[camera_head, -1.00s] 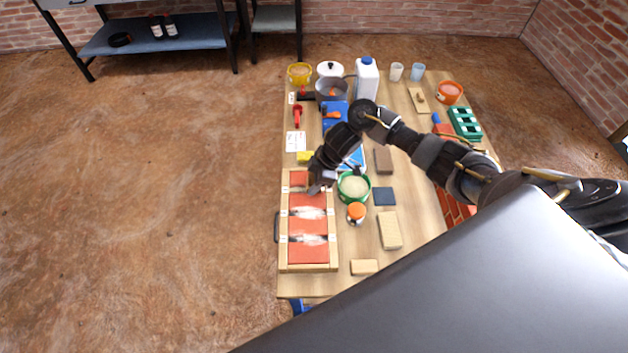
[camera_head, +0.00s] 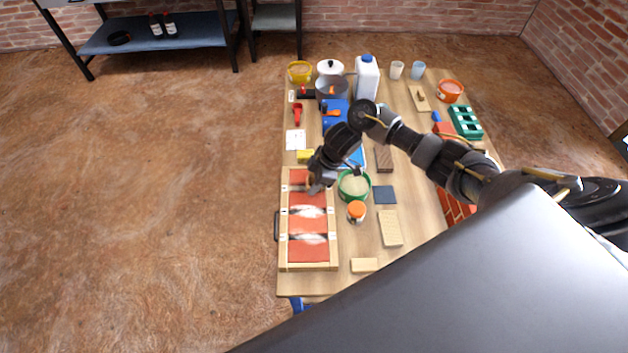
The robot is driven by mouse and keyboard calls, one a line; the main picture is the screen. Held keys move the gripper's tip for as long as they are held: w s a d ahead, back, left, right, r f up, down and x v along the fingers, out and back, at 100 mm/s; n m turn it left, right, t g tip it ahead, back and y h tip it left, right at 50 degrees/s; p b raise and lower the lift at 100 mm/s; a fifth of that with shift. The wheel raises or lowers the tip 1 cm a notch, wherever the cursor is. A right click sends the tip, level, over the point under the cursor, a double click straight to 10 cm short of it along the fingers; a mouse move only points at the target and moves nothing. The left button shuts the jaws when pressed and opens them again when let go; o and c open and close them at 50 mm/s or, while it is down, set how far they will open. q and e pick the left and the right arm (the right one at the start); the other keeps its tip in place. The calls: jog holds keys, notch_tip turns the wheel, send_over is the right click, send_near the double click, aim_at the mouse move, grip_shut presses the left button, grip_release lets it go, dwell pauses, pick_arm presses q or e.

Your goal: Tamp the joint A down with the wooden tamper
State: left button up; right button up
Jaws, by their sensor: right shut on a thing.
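My right gripper (camera_head: 317,188) is over the upper end of a wooden frame (camera_head: 334,255) that holds a row of red bricks (camera_head: 307,252). It is shut on a small tan piece, probably the wooden tamper (camera_head: 309,182), mostly hidden by the gripper. Whitish mortar joints cross the row, an upper one (camera_head: 308,212) and a lower one (camera_head: 307,239). Small labels beside them are too small to read, so I cannot tell which is joint A. I cannot tell whether the held piece touches the bricks. My left gripper is out of view.
A green bowl (camera_head: 354,186) of pale material stands close right of the gripper, with an orange-topped jar (camera_head: 356,211) below it. Wooden blocks (camera_head: 390,229) and a dark blue pad (camera_head: 385,195) lie further right. A white jug (camera_head: 367,78) stands at the back.

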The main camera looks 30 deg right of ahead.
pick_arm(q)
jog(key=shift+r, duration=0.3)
pick_arm(e)
jog(key=shift+s+f, duration=0.1)
dwell(1.1)
pick_arm(q)
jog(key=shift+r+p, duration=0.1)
jog(key=shift+p, duration=0.3)
